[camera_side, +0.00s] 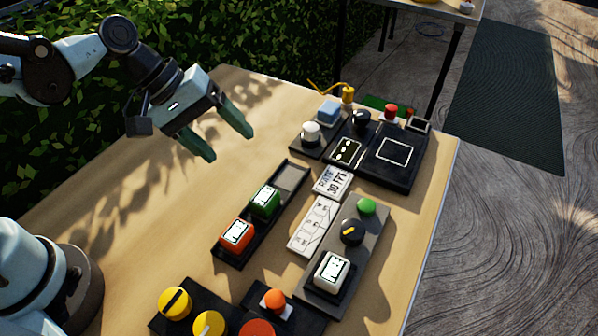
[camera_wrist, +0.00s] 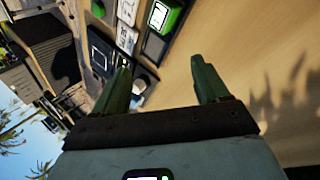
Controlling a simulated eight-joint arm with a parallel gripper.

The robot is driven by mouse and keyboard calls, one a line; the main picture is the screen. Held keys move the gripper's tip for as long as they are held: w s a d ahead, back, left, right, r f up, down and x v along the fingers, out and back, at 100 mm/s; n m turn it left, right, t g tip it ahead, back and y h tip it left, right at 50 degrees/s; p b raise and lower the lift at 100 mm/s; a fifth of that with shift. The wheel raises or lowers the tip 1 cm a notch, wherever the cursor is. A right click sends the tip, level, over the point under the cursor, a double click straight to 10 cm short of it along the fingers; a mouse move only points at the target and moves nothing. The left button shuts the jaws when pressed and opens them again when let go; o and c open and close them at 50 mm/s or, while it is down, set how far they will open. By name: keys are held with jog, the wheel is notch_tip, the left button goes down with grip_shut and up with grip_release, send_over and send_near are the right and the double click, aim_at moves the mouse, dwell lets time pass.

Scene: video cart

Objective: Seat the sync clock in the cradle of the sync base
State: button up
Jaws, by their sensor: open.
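My gripper (camera_side: 229,145) is open and empty, held above the table left of the boards; its fingers also show in the wrist view (camera_wrist: 160,64). A small green clock-like box (camera_side: 265,200) with a white face sits in the middle of a dark three-place rack (camera_side: 291,176). It also shows in the wrist view (camera_wrist: 166,14). An orange box (camera_side: 237,235) sits in the rack's near place; the far place is empty. A white box (camera_side: 332,271) sits in a dark holder on a grey base (camera_side: 372,222). No readable label tells which is the sync clock or sync base.
The grey base carries a green button (camera_side: 366,206) and a black knob (camera_side: 352,232). A black panel (camera_side: 400,157) with a white square outline stands at the back right. Yellow and orange knobs (camera_side: 175,303) stand in front. The table's left (camera_side: 150,200) is clear.

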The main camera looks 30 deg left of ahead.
jog(key=s+a+r+m+t+y, duration=0.1)
jog(key=a+m+t+y, duration=0.1)
jog(key=a, duration=0.4)
jog(key=s+a+r+m+t+y, duration=0.1)
jog(key=s+a+m+t+y, duration=0.1)
jog(key=a+m, duration=0.3)
jog(key=shift+a+r+y, duration=0.3)
jog(key=shift+a+y, duration=0.2)
jog(key=shift+y, duration=0.4)
